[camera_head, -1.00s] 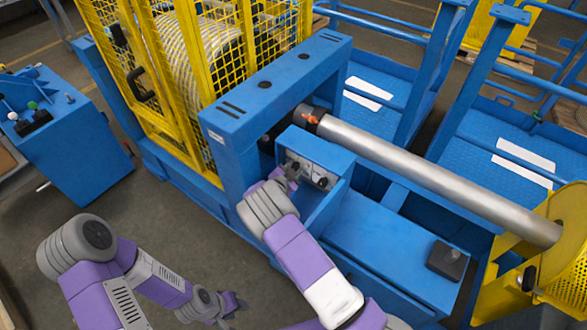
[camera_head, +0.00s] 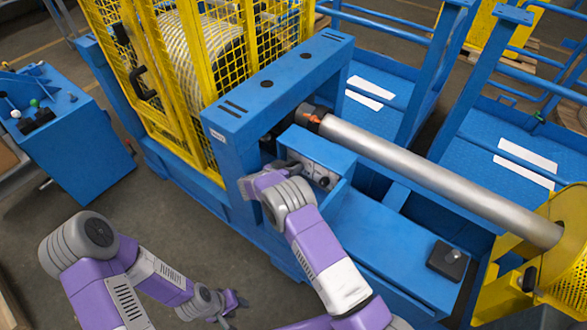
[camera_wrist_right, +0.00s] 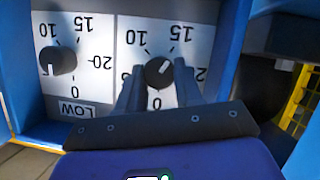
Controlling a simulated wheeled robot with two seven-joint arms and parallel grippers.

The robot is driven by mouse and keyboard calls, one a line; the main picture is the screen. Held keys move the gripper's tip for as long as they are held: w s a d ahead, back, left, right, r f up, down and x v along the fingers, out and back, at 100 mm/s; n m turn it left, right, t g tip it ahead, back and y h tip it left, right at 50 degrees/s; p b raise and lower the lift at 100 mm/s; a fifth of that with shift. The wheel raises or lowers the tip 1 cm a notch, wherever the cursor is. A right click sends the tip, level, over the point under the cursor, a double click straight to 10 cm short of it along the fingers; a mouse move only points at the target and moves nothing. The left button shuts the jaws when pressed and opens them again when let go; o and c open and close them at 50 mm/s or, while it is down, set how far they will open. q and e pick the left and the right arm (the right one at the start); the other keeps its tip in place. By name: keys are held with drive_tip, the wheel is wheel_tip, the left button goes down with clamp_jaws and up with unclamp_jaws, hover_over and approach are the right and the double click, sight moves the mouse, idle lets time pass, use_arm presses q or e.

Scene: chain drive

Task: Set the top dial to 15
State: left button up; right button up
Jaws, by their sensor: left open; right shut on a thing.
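The dial panel (camera_head: 312,158) is on the blue housing. In the right wrist view it shows two black dials with upside-down numbers. My right gripper (camera_wrist_right: 160,82) is shut on one black dial (camera_wrist_right: 159,73), the one on the picture's right, with a finger on each side. A white mark shows on its face; its exact reading is unclear. The other dial (camera_wrist_right: 57,61) stands free above a LOW label. In the head view my right gripper (camera_head: 286,174) is at the panel and hides the held dial. My left gripper (camera_head: 231,303) is open and empty, low over the floor.
A steel roller (camera_head: 430,180) runs right from the blue frame (camera_head: 275,85). A yellow mesh cage (camera_head: 195,60) stands behind. A small black box (camera_head: 447,261) sits on the housing's right end. A blue console (camera_head: 60,130) stands at the left. The floor around my left gripper is clear.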

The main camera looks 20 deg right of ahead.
drive_tip(key=shift+n, duration=0.4)
idle(0.3)
drive_tip(key=o, duration=1)
drive_tip(key=shift+o, duration=0.2)
drive_tip(key=shift+a, duration=0.1)
drive_tip(key=p+v, duration=0.1)
drive_tip(key=v, duration=0.6)
drive_tip(key=shift+a, duration=0.3)
